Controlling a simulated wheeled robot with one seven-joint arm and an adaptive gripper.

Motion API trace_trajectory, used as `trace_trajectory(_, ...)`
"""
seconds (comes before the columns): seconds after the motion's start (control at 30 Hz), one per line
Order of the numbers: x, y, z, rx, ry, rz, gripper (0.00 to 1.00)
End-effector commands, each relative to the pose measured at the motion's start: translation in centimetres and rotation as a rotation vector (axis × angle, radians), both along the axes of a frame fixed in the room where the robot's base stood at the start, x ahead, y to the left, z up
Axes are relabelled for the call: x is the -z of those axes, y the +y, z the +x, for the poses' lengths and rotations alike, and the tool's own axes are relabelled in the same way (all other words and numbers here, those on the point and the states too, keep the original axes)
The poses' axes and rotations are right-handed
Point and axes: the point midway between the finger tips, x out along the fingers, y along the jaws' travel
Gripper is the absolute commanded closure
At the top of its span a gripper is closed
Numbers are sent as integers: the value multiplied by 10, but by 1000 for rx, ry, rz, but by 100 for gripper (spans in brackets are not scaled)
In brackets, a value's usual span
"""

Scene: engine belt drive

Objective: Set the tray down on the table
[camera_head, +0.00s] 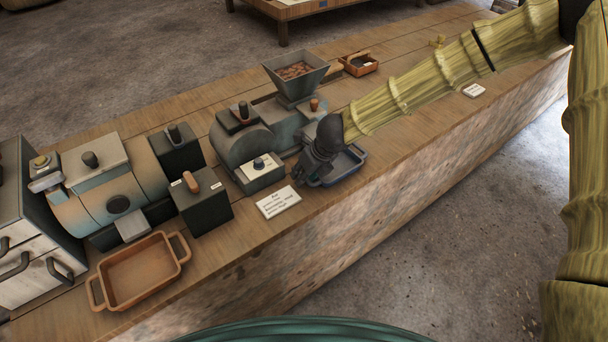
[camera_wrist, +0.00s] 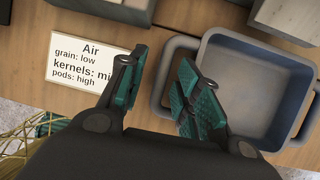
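A blue-grey tray (camera_head: 350,168) with a side handle is at the table's (camera_head: 235,242) front edge, beside the hopper machine. It looks flat and level on the wood. The wrist view shows this tray (camera_wrist: 232,42) empty, with its left handle (camera_wrist: 155,82) between my fingers. My gripper (camera_wrist: 163,82) is open; its green pads stand apart, with a gap between the left pad and the handle. In the head view, my gripper (camera_head: 312,170) is over the tray's left end and hides part of it.
A card labelled "Air" (camera_head: 278,202) lies left of my gripper. The hopper machine (camera_head: 245,145) stands close behind. An orange tray (camera_head: 138,272) sits at the front left, and a small orange tray (camera_head: 360,64) at the back. Table to the right (camera_head: 420,110) is mostly clear.

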Motion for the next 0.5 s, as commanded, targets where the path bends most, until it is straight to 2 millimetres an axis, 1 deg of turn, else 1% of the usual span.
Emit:
trace_trajectory(0.03,-7,-2,-1,0,-2,0,67)
trace_trajectory(0.5,-77,-25,-21,0,-3,1,67)
